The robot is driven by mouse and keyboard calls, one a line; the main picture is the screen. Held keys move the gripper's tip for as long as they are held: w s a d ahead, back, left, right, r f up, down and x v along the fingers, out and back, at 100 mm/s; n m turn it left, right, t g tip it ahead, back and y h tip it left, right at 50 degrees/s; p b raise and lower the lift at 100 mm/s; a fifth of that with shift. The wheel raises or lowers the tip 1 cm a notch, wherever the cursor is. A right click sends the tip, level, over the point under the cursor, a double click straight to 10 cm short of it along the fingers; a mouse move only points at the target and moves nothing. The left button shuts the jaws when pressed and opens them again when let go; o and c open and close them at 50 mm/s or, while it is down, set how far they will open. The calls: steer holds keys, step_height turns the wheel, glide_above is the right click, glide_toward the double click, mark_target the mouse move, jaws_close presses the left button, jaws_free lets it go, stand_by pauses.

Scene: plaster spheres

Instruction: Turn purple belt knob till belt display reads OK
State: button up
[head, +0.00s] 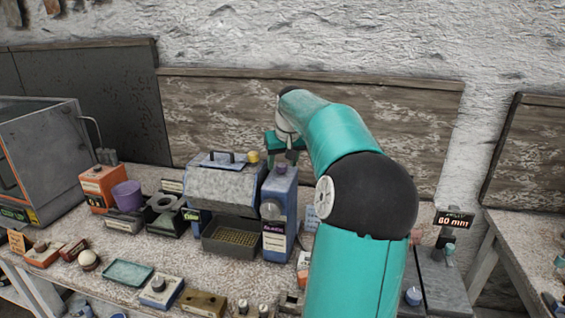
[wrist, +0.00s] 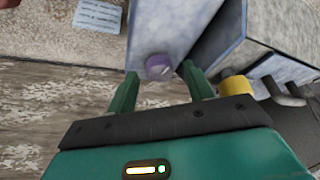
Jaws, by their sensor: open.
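A purple knob (wrist: 158,66) sits on the end of a blue-grey box in the wrist view. In the head view this tall blue box (head: 280,200) stands at the middle of the bench, with the purple knob (head: 281,168) small on its top. My gripper (wrist: 158,71) is open, with one green finger on each side of the knob; I cannot tell whether they touch it. In the head view my gripper (head: 284,150) is just above the box, partly hidden by my arm. I cannot make out a display reading OK.
A grey lidded machine (head: 222,185) stands directly left of the blue box. A yellow knob (wrist: 235,86) is close to the right finger. An orange box (head: 103,187) and a purple cup (head: 127,195) stand further left. A display reading "60 mm" (head: 454,219) is at right.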

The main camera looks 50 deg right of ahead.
steer(key=shift+f, duration=0.25)
steer(key=c, duration=1)
steer(key=shift+w, duration=0.1)
steer(key=m, duration=0.2)
steer(key=m+g+h, duration=0.1)
steer(key=m, duration=0.1)
steer(key=shift+w+a, duration=0.15)
steer(key=shift+w, duration=0.05)
steer(key=shift+m+g+h, duration=0.25)
steer(key=shift+m+g, duration=0.25)
steer(key=shift+m, duration=0.85)
steer(key=shift+m+g+h, duration=0.25)
steer(key=shift+m+g, duration=0.25)
steer(key=shift+m, duration=0.85)
